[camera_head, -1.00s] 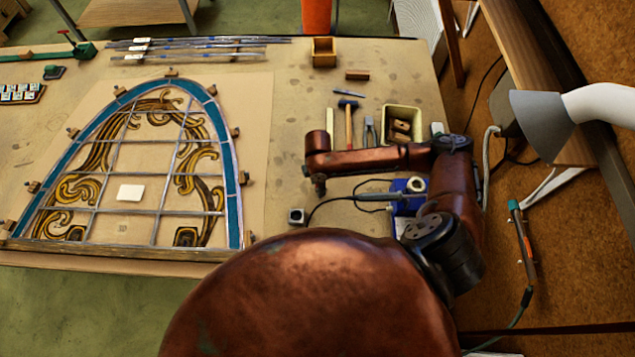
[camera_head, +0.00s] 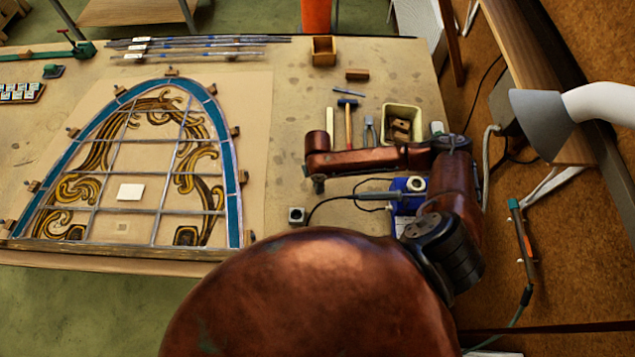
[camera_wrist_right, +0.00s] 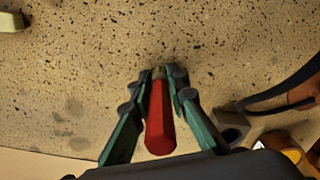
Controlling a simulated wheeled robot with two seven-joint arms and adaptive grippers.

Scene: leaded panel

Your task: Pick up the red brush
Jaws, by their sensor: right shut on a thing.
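The red brush shows in the right wrist view as a red faceted handle (camera_wrist_right: 160,125) pointing back toward the camera. My right gripper (camera_wrist_right: 160,80) is shut on it, with one green finger on each side. The brush's far end is hidden between the dark fingertips, and I cannot tell whether it touches the table. In the head view the right gripper (camera_head: 318,185) is small, at the end of my copper-coloured arm, right of the leaded panel. I cannot make out the brush there. My left gripper is not in view.
The leaded panel (camera_head: 110,142) lies left on the table (camera_head: 285,110). A hammer (camera_head: 348,122), pliers (camera_head: 369,130) and a cream bin (camera_head: 387,112) lie beyond my right arm. A soldering iron (camera_head: 375,195) with its cable and a small dark block (camera_head: 297,215) are nearer.

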